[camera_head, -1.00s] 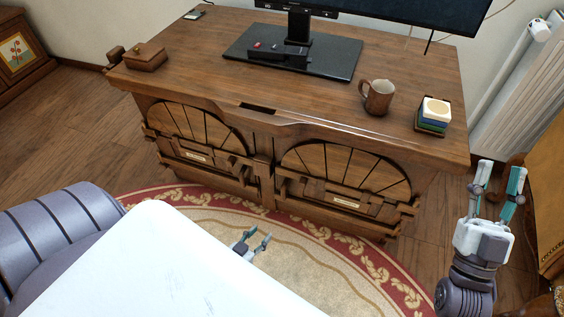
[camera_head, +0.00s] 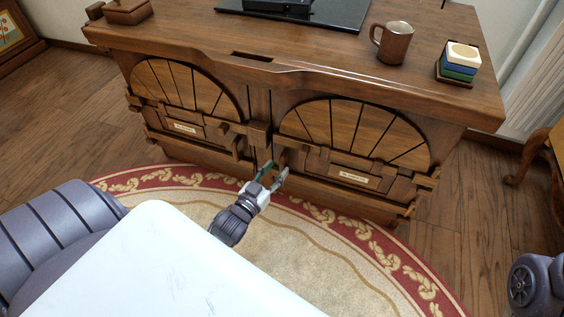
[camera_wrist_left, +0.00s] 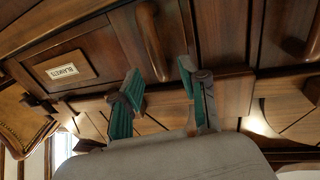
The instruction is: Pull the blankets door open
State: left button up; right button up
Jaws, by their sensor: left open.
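The blankets door (camera_head: 352,135) is the right one of two arched wooden doors in the desk front, and it looks shut. Its label (camera_wrist_left: 63,70) reads "BLANKETS" in the left wrist view. The door's upright wooden handle (camera_wrist_left: 151,40) stands near its inner edge; in the head view the handle (camera_head: 284,158) is just above my gripper. My left gripper (camera_head: 273,171) is open at the handle's lower end. In the left wrist view the handle's end lies between the teal fingers (camera_wrist_left: 161,72); contact cannot be told. My right gripper is out of view.
The other arched door (camera_head: 185,88) with its own handle (camera_head: 233,142) is close on the left. A mug (camera_head: 392,43) and stacked coasters (camera_head: 459,62) stand on the desktop. A patterned rug (camera_head: 310,265) covers the floor in front.

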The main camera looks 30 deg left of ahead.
aim_at(281, 165)
pick_arm(q)
jog(key=shift+w+b, duration=0.55)
jog(key=shift+w, duration=1.4)
grip_shut()
